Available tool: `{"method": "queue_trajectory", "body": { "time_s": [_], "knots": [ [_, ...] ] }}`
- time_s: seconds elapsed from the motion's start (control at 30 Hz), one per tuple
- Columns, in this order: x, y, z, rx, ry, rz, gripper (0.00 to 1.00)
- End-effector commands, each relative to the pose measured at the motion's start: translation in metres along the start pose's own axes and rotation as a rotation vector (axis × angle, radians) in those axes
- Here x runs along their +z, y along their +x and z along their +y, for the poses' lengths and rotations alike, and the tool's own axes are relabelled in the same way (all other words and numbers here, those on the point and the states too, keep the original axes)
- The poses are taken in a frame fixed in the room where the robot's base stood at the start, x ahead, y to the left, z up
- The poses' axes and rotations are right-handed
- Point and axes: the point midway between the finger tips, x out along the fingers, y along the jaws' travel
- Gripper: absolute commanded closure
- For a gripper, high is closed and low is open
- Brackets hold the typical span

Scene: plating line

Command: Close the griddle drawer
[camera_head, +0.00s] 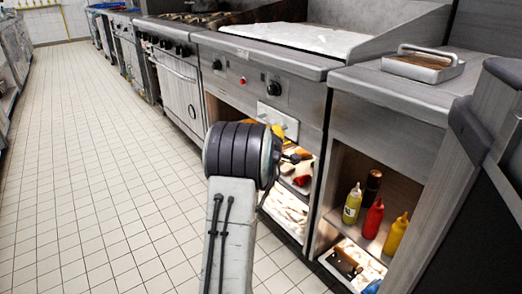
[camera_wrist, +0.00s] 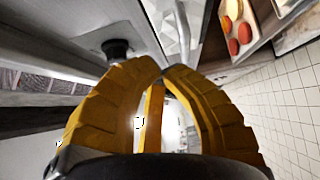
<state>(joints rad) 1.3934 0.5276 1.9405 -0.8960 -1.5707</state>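The griddle (camera_head: 300,38) has a pale flat top and a steel front with knobs. Below its knobs, a small pale plate (camera_head: 278,118) stands out from the front; it looks like the drawer's front, and how far it is out is hard to tell. My gripper (camera_head: 279,131) is close to this plate, mostly hidden behind my own dark wrist joint. In the wrist view, the yellow fingers of my gripper (camera_wrist: 163,71) curve in and their tips meet, with nothing seen held. A black knob (camera_wrist: 117,48) is just beyond them. Contact with the plate cannot be made out.
Open shelves below hold food trays (camera_head: 300,172) and several bottles, including a red one (camera_head: 373,218). A metal pan with a handle (camera_head: 423,65) rests on the right counter. The tiled floor (camera_head: 90,170) at left is clear.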

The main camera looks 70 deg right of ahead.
Motion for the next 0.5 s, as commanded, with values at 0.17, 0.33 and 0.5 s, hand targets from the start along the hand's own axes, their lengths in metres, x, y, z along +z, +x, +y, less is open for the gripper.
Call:
{"method": "queue_trajectory", "body": {
  "time_s": [0.17,0.33,0.5],
  "knots": [
    [-0.001,-0.01,0.001,0.001,0.0,0.001,1.0],
    [-0.001,-0.024,0.002,0.0,0.0,0.001,1.0],
    [-0.001,-0.043,0.002,0.0,0.0,0.001,1.0]
  ]
}}
